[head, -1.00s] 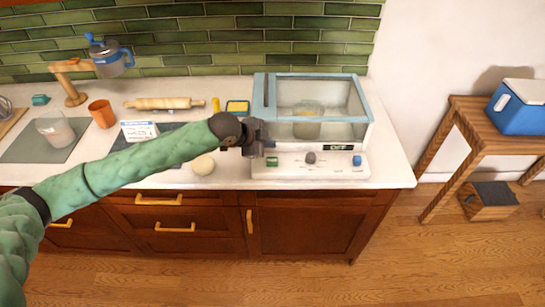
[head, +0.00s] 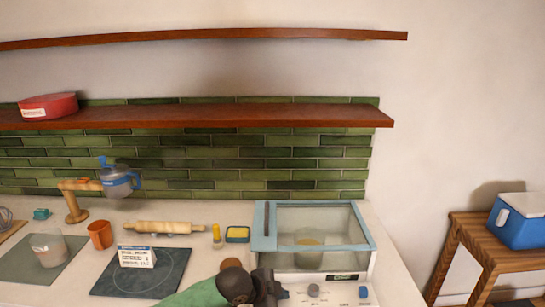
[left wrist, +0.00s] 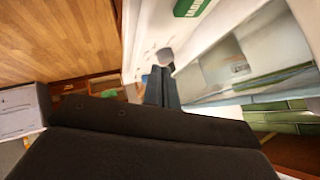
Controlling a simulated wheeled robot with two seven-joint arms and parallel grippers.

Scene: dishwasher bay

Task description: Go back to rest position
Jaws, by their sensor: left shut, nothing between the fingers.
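My left gripper (head: 268,290) is at the bottom edge of the head view, in front of the left part of the clear-windowed appliance (head: 345,275). Its green-sleeved arm is mostly cut off below the frame. In the left wrist view the dark fingers (left wrist: 162,86) are together with nothing held, beside the white appliance front. The appliance has a blue-grey framed lid and a container (head: 308,258) behind its clear panel. My right gripper is in neither view.
The counter holds a dark mat (head: 108,283) with a white labelled box (head: 137,257), a rolling pin (head: 163,228), an orange cup (head: 100,234) and a glass jar (head: 48,250). A wooden shelf (head: 220,117) runs above. A wooden stand with a blue cooler (head: 518,222) is at right.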

